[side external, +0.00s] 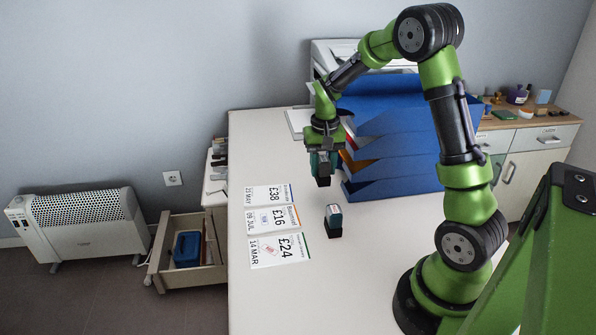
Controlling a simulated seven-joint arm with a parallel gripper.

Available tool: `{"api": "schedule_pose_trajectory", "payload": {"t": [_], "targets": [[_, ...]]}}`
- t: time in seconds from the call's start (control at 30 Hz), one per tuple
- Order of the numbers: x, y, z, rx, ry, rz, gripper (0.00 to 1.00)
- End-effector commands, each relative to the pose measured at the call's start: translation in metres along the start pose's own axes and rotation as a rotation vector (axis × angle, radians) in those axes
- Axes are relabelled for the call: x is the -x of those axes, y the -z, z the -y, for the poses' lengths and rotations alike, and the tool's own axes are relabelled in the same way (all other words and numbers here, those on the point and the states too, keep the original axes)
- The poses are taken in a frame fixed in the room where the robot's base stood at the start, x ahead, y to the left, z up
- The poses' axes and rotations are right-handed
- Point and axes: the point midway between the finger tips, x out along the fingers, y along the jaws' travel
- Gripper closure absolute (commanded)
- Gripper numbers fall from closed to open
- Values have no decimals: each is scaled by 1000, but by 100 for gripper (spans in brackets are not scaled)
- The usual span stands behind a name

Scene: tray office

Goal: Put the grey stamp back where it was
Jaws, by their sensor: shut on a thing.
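My gripper (322,160) hangs over the white table, left of the blue letter trays, and is shut on a small dark block with a black base, which looks like the grey stamp (323,181). The stamp is upright and appears to be held above the table. The fingers cover most of it, so its colour is hard to tell. No marked place for the grey stamp can be made out.
Three printed cards (270,220) lie in a column along the table's left part. The stacked blue trays (400,150) stand close to the right of my gripper. An open drawer (190,278) at the left holds a blue box (187,249). The table's front middle is clear.

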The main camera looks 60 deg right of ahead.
Motion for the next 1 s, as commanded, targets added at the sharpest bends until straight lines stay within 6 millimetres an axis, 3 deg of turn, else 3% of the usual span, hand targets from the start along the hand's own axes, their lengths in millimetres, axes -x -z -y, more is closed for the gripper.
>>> {"api": "schedule_pose_trajectory", "payload": {"t": [0.43, 0.87, 0.9, 1.0], "targets": [[-56, 0, 0, -2, 0, 1, 81], [-63, 0, 1, -2, 1, -1, 81], [-63, 0, 1, -2, 1, -1, 57], [-62, 0, 1, -2, 1, -1, 42]]}}
